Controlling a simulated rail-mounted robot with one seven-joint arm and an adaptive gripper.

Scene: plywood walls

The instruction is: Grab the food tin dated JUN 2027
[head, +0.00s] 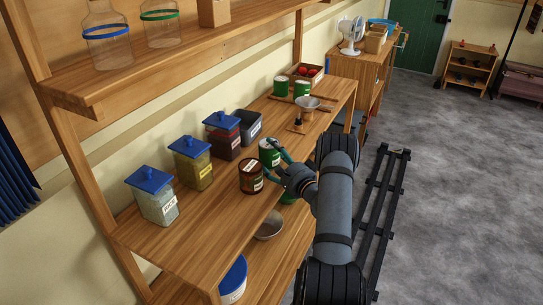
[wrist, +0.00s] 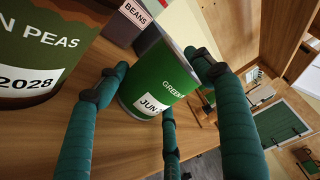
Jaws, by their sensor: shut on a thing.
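A green tin (head: 268,152) stands upright near the front edge of the wooden shelf. In the wrist view the green tin (wrist: 160,85) has a white label reading "JUN"; the year is hidden by a finger, and the name above starts "GREEN". My gripper (head: 274,160) is shut on this tin, its teal fingers (wrist: 155,72) on both sides of it. A brown tin (head: 250,177) stands just left of it; in the wrist view this brown tin (wrist: 38,45) reads "N PEAS" and "2028". I cannot tell whether the held tin touches the shelf.
Blue-lidded jars (head: 190,163) line the back of the shelf, one labelled "BEANS" (wrist: 134,14) close behind the held tin. A grey bin (head: 250,126), two more green tins (head: 281,89) and a funnel-like bowl (head: 308,103) stand farther along. An upper shelf (head: 190,60) overhangs.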

